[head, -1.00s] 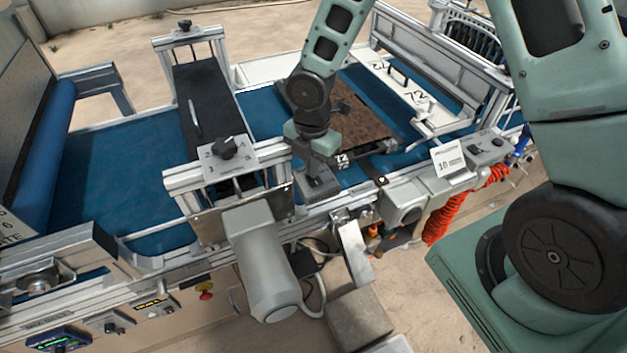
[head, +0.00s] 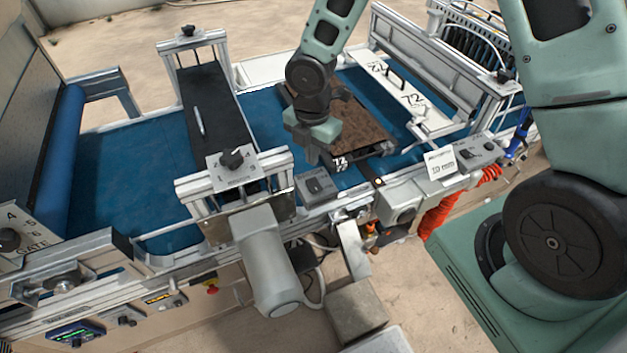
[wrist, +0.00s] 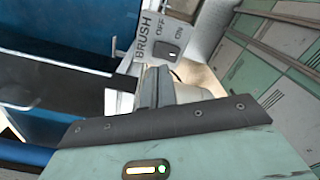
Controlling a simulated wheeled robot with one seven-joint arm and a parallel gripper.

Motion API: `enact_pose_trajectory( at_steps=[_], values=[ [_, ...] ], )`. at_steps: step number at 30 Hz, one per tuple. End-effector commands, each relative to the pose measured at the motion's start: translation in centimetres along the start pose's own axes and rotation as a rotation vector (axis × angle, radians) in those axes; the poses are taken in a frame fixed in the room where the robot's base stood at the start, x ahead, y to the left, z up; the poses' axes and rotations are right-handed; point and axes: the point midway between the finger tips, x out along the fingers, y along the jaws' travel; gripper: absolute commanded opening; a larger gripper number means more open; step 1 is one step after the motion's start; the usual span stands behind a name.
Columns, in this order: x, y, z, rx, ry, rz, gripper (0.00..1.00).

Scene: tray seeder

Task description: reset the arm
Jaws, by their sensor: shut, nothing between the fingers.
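My arm reaches in from the top in the head view. My gripper (head: 320,162) hangs above the belt, behind and a little above a small grey switch box (head: 314,187) on the machine's front rail. The fingers also show in the wrist view (wrist: 150,88), closed together with nothing between them. Beyond them is a grey panel (wrist: 160,42) marked BRUSH, OFF and ON, with a dark rocker switch (wrist: 168,50). The fingers look apart from the rocker. I cannot tell which side of it is pressed.
A metal frame with a numbered dial (head: 231,158) stands to the left. A slanted 72-marked bar (head: 398,90) and a 10 mm sign (head: 441,162) are to the right.

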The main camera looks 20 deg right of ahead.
Motion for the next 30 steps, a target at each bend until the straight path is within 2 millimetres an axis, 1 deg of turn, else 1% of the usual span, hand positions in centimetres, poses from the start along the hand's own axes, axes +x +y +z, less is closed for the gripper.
enact_pose_trajectory(
  at_steps=[1, 15, 19, 20, 23, 26, 27, 29, 30],
  values=[
    [-0.4, 0.0, 0.0, 0.0, 0.0, 0.0, 0.0],
    [-0.2, 0.0, 0.0, 0.0, 0.0, 0.0, 0.0],
    [-0.5, -0.1, -0.7, 0.043, -0.005, 0.003, 0.0],
    [-0.6, -0.3, -1.0, 0.071, -0.007, 0.004, 0.0],
    [-1.5, -1.2, -3.0, 0.219, -0.018, 0.008, 0.0],
    [-2.6, -3.1, -5.7, 0.429, -0.024, 0.014, 0.0],
    [-3.1, -4.0, -6.9, 0.522, -0.023, 0.015, 0.0],
    [-3.6, -5.6, -8.6, 0.658, -0.02, 0.018, 0.0],
    [-3.9, -6.7, -9.7, 0.75, -0.015, 0.02, 0.0]
  ],
)
